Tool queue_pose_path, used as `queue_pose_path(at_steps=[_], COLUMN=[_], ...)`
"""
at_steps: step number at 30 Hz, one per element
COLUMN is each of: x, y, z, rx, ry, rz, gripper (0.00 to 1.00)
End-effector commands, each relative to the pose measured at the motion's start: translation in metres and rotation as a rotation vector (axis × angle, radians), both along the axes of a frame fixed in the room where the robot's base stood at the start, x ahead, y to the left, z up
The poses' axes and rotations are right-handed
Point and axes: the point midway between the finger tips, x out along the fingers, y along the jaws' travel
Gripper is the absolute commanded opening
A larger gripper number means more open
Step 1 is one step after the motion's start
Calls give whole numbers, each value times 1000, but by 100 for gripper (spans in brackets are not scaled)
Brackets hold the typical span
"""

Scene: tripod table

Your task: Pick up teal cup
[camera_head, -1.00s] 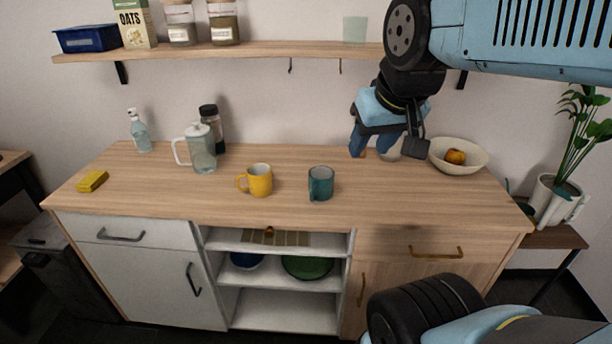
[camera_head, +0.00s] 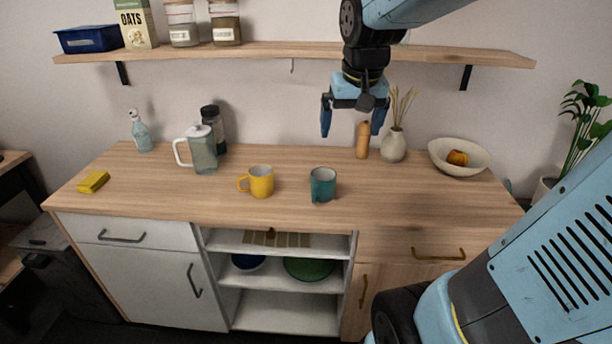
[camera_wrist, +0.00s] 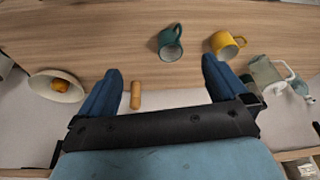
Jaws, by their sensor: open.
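The teal cup (camera_head: 323,185) stands upright on the wooden counter, right of a yellow mug (camera_head: 260,182). In the wrist view the teal cup (camera_wrist: 170,43) shows beyond the fingertips, between their lines, with the yellow mug (camera_wrist: 226,43) to its right. My gripper (camera_head: 352,125) is open and empty, its fingers pointing down. It hangs above the back part of the counter, higher than the cup and apart from it. The wrist view shows both fingers of my gripper (camera_wrist: 163,75) spread wide with nothing held between them.
A wooden pepper mill (camera_head: 362,141), a vase (camera_head: 394,146) and a fruit bowl (camera_head: 459,156) stand at the back right of the counter (camera_head: 420,205). A pitcher (camera_head: 203,152) stands left. The shelf (camera_head: 270,52) runs along the wall. The counter right of the cup is clear.

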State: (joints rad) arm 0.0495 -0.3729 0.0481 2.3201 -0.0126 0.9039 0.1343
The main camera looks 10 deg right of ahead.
Motion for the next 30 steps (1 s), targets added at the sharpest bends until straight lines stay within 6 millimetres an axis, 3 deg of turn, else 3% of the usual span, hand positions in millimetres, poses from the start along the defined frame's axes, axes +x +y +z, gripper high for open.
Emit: queue_pose_path(at_steps=[9,18,24,30], x=[79,138,156,159], y=[0,-1,-1,-1], z=[-44,-97,-117,-135], rx=[21,45,53,55], ry=[138,247,282,291], rz=[-82,-152,-177,-183], gripper=[100,100,100,100])
